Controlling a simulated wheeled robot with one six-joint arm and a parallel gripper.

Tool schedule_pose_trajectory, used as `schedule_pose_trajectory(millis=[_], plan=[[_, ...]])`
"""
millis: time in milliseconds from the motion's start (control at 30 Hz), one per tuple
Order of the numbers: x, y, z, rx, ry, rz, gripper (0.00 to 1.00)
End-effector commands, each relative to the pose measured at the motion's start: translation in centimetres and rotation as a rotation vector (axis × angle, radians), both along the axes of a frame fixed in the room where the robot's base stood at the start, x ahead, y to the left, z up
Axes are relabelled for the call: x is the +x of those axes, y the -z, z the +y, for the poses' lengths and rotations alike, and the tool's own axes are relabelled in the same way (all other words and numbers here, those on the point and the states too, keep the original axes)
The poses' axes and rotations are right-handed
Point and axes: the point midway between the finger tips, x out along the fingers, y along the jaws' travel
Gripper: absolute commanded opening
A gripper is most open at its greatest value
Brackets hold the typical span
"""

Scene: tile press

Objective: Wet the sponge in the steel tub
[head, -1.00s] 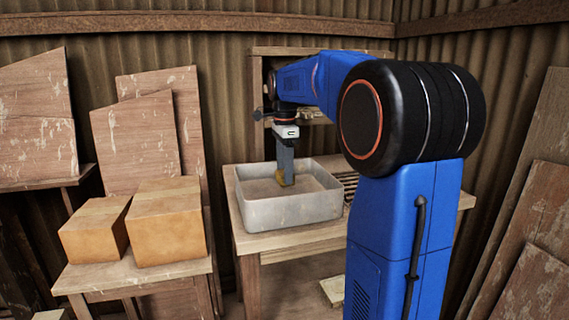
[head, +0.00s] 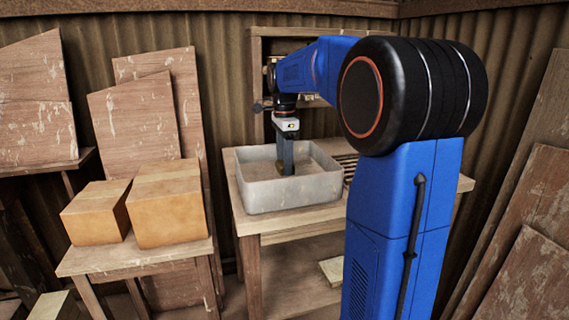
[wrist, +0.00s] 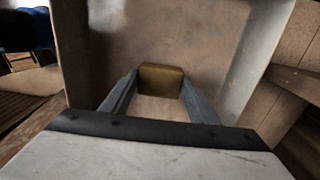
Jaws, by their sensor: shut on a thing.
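The steel tub (head: 290,192) is a grey, open, rectangular basin on a wooden table. My gripper (head: 286,163) points down inside it and is shut on the sponge. The sponge (wrist: 161,80) is a yellow-brown block between my two fingers in the wrist view. In the head view the sponge is low in the tub and mostly dark and hidden by the fingers. The tub's inside looks brownish. I cannot tell whether the sponge touches water or the tub's floor.
A slatted rack (head: 347,165) is right beside the tub on the table (head: 300,228). Two cardboard boxes (head: 165,205) stand on a lower stand at the left. Wooden boards lean against the corrugated walls at the left and right. A wooden frame stands behind the tub.

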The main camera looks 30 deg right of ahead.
Motion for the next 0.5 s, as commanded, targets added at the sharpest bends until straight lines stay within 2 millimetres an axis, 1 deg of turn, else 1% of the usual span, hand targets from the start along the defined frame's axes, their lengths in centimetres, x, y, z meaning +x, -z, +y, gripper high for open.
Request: schedule_pose_trajectory(millis=[200,500], plan=[[0.0,-0.2,0.0,0.0,0.0,0.0,0.36],[0.0,-2.1,0.0,0.0,0.0,-0.001,0.36]])
